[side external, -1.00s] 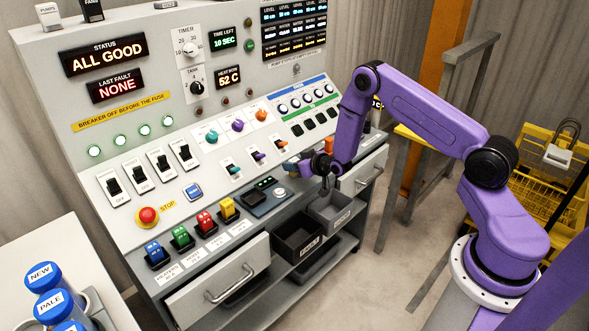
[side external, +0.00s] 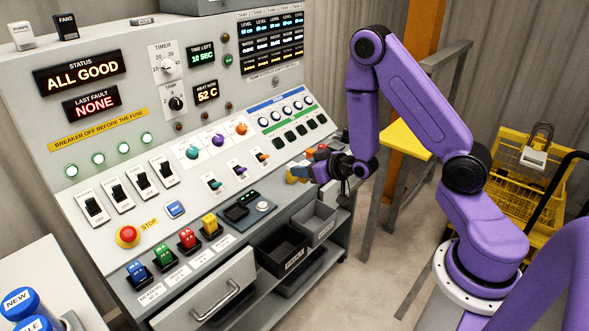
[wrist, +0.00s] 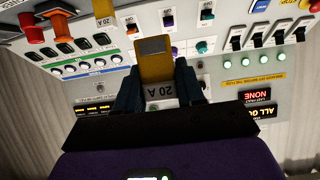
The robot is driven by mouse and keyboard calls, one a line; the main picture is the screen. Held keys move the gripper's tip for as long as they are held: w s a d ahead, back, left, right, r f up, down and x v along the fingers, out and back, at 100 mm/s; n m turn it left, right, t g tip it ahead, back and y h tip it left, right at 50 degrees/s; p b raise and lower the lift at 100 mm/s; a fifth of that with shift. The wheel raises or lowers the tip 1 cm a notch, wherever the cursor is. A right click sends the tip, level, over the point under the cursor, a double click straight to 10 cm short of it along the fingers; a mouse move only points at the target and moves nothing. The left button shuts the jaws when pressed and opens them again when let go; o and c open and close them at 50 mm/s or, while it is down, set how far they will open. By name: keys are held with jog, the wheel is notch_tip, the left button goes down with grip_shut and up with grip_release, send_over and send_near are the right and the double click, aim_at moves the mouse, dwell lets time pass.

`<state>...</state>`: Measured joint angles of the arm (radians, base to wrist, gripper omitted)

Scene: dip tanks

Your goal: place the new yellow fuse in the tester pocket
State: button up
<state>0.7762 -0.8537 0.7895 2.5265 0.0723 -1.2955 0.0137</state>
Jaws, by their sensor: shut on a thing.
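Seated blue, green, red and yellow (side external: 210,226) fuses stand in a row left of the tester. A black bin (side external: 283,251) and a grey bin (side external: 314,223) sit below. Other coloured fuses (side external: 322,151) lie near my wrist. Rocker switches and knobs cover the sloping panel.

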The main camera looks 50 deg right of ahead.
jog(key=shift+s+a+r, duration=0.15)
jog(key=shift+a, duration=0.2)
jog(key=a+r, duration=0.2)
jog(key=a, duration=1)
jog(key=x, duration=0.5)
jog(key=a+f+x, duration=0.1)
jog(key=x, duration=0.4)
jog(key=s+a+f+x, duration=0.1)
jog(key=x, duration=0.5)
jog(key=shift+f, duration=0.1)
jog(key=shift+w+f, duration=0.3)
jog(key=shift+f, duration=1.5)
jog(key=shift+f, duration=0.2)
jog(key=o, duration=1.1)
jog(key=shift+c, duration=0.2)
